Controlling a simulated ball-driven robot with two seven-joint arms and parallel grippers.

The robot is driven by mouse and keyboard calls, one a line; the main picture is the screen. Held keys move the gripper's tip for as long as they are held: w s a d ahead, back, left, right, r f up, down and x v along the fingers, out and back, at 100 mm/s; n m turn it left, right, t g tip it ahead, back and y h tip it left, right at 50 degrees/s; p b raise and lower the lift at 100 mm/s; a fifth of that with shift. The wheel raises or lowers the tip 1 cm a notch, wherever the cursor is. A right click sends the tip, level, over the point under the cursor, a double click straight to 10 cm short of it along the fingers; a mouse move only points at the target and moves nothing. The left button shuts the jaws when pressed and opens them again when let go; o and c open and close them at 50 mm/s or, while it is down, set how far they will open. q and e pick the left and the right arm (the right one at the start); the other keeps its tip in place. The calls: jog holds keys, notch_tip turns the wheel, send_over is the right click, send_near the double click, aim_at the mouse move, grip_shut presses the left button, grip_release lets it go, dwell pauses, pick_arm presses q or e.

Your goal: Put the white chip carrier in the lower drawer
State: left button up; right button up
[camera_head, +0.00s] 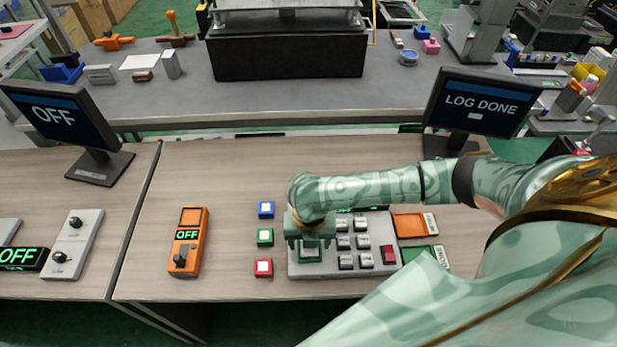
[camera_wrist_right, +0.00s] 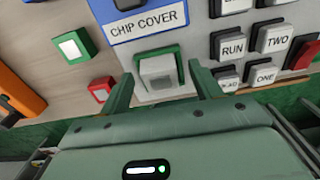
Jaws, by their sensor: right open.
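No drawer shows clearly in either view. My right gripper (camera_head: 310,238) is over the left part of a grey key panel (camera_head: 300,271). In the right wrist view its two fingers (camera_wrist_right: 162,88) are apart, on either side of a green-framed recess (camera_wrist_right: 138,60) below a "CHIP COVER" label (camera_wrist_right: 150,25). A pale, whitish square piece (camera_wrist_right: 158,68) sits in that frame; I cannot tell whether it is the white chip carrier. I cannot tell whether the fingers touch the panel. My left gripper is not in view.
Blue (camera_head: 266,209), green (camera_head: 265,236) and red (camera_head: 264,267) blocks stand left of the panel. Further left is an orange box (camera_head: 188,242) reading "OFF". Orange (camera_head: 408,226) and green (camera_head: 417,254) plates lie right. A monitor (camera_head: 482,100) reads "LOG DONE".

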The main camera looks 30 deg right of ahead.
jog(key=c, duration=1.1)
jog(key=shift+r, duration=0.1)
jog(key=shift+c, duration=0.2)
